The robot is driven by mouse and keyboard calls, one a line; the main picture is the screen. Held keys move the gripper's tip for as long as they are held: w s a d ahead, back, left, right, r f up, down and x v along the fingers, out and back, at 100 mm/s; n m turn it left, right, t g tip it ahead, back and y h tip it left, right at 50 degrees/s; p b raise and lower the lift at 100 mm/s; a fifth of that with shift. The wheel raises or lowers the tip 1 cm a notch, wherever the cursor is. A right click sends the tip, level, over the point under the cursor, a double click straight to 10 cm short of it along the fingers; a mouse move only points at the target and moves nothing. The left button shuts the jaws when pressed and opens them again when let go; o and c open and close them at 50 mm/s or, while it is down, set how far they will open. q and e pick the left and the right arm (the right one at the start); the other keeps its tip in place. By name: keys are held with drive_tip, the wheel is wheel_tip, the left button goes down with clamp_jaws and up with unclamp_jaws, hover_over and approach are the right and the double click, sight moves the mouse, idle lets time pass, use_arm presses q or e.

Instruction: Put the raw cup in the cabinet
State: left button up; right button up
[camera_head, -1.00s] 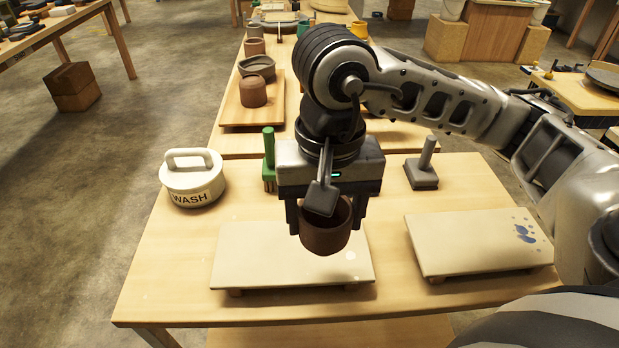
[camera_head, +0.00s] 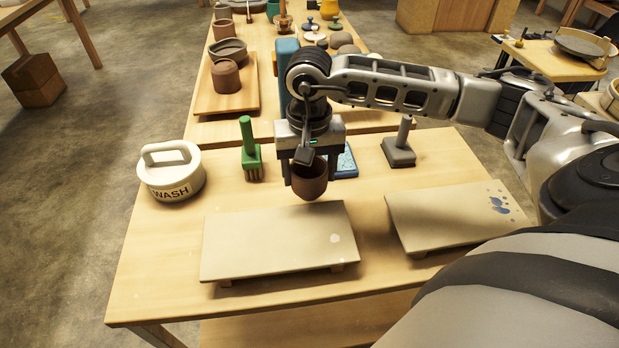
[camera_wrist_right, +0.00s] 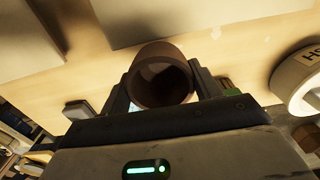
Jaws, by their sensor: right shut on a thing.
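A brown cup (camera_head: 310,184) hangs between the fingers of my right gripper (camera_head: 308,172), which is shut on it. The cup is above the table, near the back edge of a cream board. In the right wrist view the cup (camera_wrist_right: 160,78) sits between the two fingers, its dark hollow facing the camera. Another brown cup (camera_head: 226,76) stands on a wooden board farther back, next to a bowl. My left gripper is not in view. I cannot make out the cabinet for certain.
On the table (camera_head: 140,270) are a white lidded WASH pot (camera_head: 171,172), a green brush (camera_head: 250,155), a grey block with a handle (camera_head: 399,147), a cream board (camera_head: 270,240) and a board with blue spots (camera_head: 440,215). Bare floor (camera_head: 70,180) lies to the left.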

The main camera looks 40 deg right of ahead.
drive_tip(key=shift+w+d+f, duration=0.1)
drive_tip(key=shift+w+f, duration=0.05)
drive_tip(key=shift+d+f+p, duration=0.1)
drive_tip(key=shift+f+p, duration=0.35)
drive_tip(key=shift+f, duration=1.2)
drive_tip(key=shift+f, duration=0.15)
drive_tip(key=o, duration=0.8)
drive_tip(key=shift+f, duration=0.1)
drive_tip(key=shift+c, duration=0.2)
drive_tip(key=o, duration=0.4)
